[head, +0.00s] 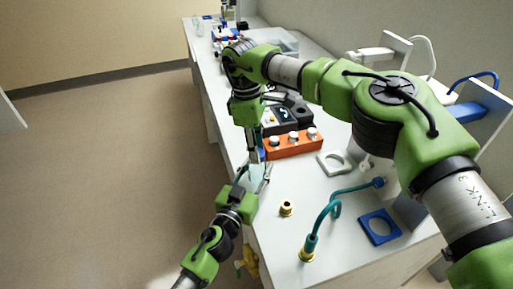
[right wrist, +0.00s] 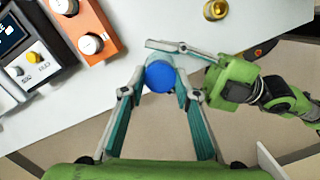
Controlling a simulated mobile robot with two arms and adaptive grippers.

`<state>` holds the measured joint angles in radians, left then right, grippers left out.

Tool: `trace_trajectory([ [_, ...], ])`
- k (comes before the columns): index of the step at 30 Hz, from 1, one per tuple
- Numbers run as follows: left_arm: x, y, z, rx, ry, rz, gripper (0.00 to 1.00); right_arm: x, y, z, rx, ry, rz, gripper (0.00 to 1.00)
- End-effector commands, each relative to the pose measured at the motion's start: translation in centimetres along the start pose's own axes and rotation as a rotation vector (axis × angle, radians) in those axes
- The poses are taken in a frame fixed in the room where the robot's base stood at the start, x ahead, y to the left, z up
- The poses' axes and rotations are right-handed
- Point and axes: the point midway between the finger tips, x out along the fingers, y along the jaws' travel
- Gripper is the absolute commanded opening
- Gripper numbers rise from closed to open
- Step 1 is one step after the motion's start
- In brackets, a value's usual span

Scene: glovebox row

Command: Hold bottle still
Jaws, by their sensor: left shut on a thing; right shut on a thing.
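An orange block with several white knobs (head: 291,144) stands on the bench (head: 275,225) behind the grippers. A brass fitting (head: 287,209), a teal hose (head: 330,209), a blue square frame (head: 379,227) and a white square frame (head: 335,162) are to the right. Open floor lies left.

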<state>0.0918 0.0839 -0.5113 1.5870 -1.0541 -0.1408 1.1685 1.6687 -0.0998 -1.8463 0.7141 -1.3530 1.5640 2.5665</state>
Motion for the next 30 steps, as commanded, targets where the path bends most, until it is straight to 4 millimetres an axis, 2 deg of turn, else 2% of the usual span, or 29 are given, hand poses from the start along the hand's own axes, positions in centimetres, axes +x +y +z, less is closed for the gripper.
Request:
trace_trajectory([
  [3,-0.04,0.07,0.09,0.000,-0.002,0.001,0.00,-0.04,0.14,-0.01,0.253,0.003,-0.029,0.21],
  [9,-0.04,0.09,0.09,0.000,-0.002,0.002,0.00,-0.06,0.21,0.03,0.476,0.004,-0.054,0.21],
  [18,-0.05,0.11,0.10,0.000,-0.002,0.002,0.00,-0.08,0.24,0.05,0.495,0.004,-0.055,0.21],
  [19,-0.05,0.11,0.10,0.000,-0.002,0.002,0.00,-0.08,0.24,0.05,0.494,0.004,-0.055,0.32],
  [21,-0.05,0.12,0.11,0.000,-0.002,0.002,0.00,-0.07,0.23,0.05,0.494,0.004,-0.055,0.46],
  [30,-0.03,0.08,0.09,0.000,-0.001,0.001,0.00,-0.02,0.16,0.04,0.491,0.002,-0.057,0.46],
])
